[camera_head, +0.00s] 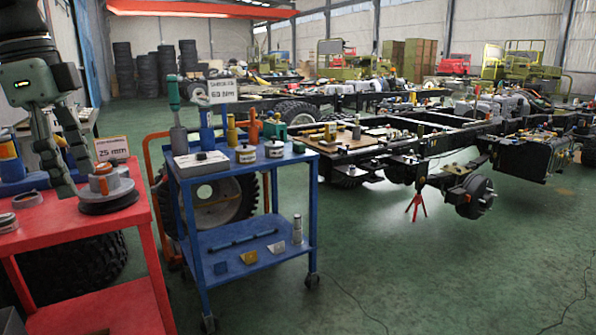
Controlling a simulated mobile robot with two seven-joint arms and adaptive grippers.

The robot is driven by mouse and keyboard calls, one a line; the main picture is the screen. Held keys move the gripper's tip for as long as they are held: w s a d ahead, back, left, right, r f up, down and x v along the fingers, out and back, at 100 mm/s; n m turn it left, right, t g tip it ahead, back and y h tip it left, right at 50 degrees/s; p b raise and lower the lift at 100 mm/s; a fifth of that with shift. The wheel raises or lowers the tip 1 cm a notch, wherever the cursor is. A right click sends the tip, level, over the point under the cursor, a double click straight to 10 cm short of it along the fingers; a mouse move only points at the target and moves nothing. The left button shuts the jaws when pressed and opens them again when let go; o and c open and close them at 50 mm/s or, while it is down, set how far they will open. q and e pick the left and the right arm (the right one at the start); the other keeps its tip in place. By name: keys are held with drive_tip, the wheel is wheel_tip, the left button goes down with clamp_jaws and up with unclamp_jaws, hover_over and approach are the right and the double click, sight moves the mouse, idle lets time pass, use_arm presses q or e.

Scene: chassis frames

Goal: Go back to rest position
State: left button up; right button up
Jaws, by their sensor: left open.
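My left gripper (62,160) comes in from the upper left and hangs with its fingers pointing down over the red table (85,225). Its fingers are apart and nothing shows between them. A dark round part with a grey and orange top (107,190) sits on the red table just right of the fingertips. A gap between the fingers and this part is hard to judge. My right gripper does not show.
A blue cart (245,250) with tools, cans and a "60 Nm" sign (223,90) stands right of the red table. A "25 Nm" sign (112,150) stands behind the round part. A truck chassis (430,145) is farther right. Green floor (420,270) is clear in front.

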use_arm(q)
drive_tip(key=w+a+f+n+t+h, duration=0.1)
drive_tip(key=w+a+f+t+h, duration=0.2)
drive_tip(key=w+a+f+t, duration=0.3)
drive_tip(key=w+a+f+t+h, duration=0.4)
drive_tip(key=f, duration=0.4)
drive_tip(key=s+a+f+n+t+y, duration=0.2)
drive_tip(key=a+f+n+y, duration=0.25)
drive_tip(key=f, duration=0.45)
drive_tip(key=s+a+f+n+t+y, duration=0.25)
drive_tip(key=a+f+y, duration=0.2)
drive_tip(key=f, duration=0.45)
drive_tip(key=s+d+f+n+g+y, duration=0.25)
drive_tip(key=s+f, duration=0.35)
drive_tip(key=f, duration=0.5)
drive_tip(key=s+d+f+n+g+y, duration=0.15)
drive_tip(key=s+d+f+g, duration=0.35)
drive_tip(key=f, duration=0.6)
drive_tip(key=s+d+f+g+h, duration=0.1)
drive_tip(key=s+d+f+g, duration=0.1)
drive_tip(key=s+d+f, duration=0.3)
drive_tip(key=s+d+f+g+h, duration=0.2)
drive_tip(key=s+d+f, duration=0.3)
drive_tip(key=s+d, duration=0.4)
drive_tip(key=shift+s+d+g+h, duration=0.2)
drive_tip(key=shift+d+g+h, duration=0.15)
drive_tip(key=shift+d, duration=0.9)
